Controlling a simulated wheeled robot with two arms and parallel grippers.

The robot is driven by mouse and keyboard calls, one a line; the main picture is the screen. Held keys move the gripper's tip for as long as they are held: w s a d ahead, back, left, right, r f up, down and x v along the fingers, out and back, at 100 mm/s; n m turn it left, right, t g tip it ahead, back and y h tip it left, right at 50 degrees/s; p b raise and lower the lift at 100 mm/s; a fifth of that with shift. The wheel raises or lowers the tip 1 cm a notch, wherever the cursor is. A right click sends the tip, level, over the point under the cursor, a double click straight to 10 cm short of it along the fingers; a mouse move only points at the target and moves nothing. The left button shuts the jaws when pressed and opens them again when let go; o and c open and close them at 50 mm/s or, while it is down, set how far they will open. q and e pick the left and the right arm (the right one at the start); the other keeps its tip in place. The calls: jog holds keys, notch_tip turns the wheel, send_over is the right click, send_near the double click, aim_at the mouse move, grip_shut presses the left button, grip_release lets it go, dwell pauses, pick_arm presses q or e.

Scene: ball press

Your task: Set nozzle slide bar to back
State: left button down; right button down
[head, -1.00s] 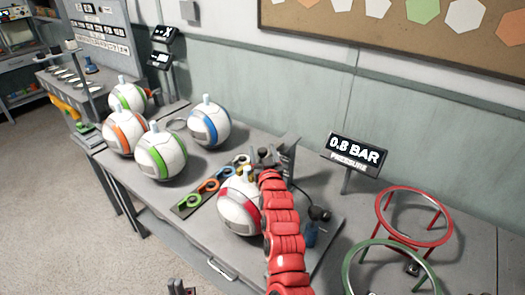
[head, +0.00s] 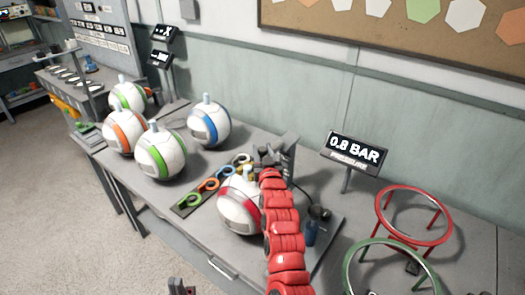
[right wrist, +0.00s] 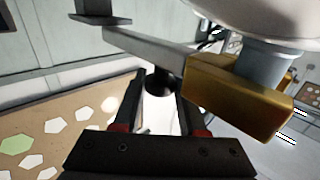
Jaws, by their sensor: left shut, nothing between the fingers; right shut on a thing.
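The press stands on the table, with its grey upright (head: 289,150) behind a white and red ball (head: 238,205). My right gripper (head: 266,155) is at the top of the press, and my red arm hides part of both. In the right wrist view, the right gripper's fingers (right wrist: 160,110) are shut on a dark round knob (right wrist: 158,82) by a grey bar (right wrist: 150,50). A yellow block (right wrist: 240,95) sits at the bar's right end, beneath the pale ball. My left gripper (head: 182,287) is shut and empty at the bottom edge, mostly out of view.
Several white balls with coloured bands, one blue (head: 209,125), stand on the left of the table. A strip of coloured rings (head: 210,184) lies beside the press. A pressure display (head: 355,152) reads 0.8 BAR. Red (head: 413,240) and green (head: 400,240) ring stands are at right.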

aim_at(280, 141)
dwell(0.9)
jog(key=shift+w+d, duration=0.1)
jog(key=shift+w, duration=0.05)
jog(key=w+d+b, duration=0.1)
jog(key=w+b, duration=0.1)
jog(key=w+d+b, duration=0.4)
jog(key=w, duration=0.1)
jog(key=shift+w+f+b, duration=0.1)
jog(key=shift+b, duration=0.2)
jog(key=shift+w+d, duration=0.35)
jog(key=shift+r, duration=0.2)
jog(key=c, duration=0.9)
grip_release()
jog(key=o, duration=0.4)
jog(key=shift+w+d+f, duration=0.1)
jog(key=shift+o, duration=0.2)
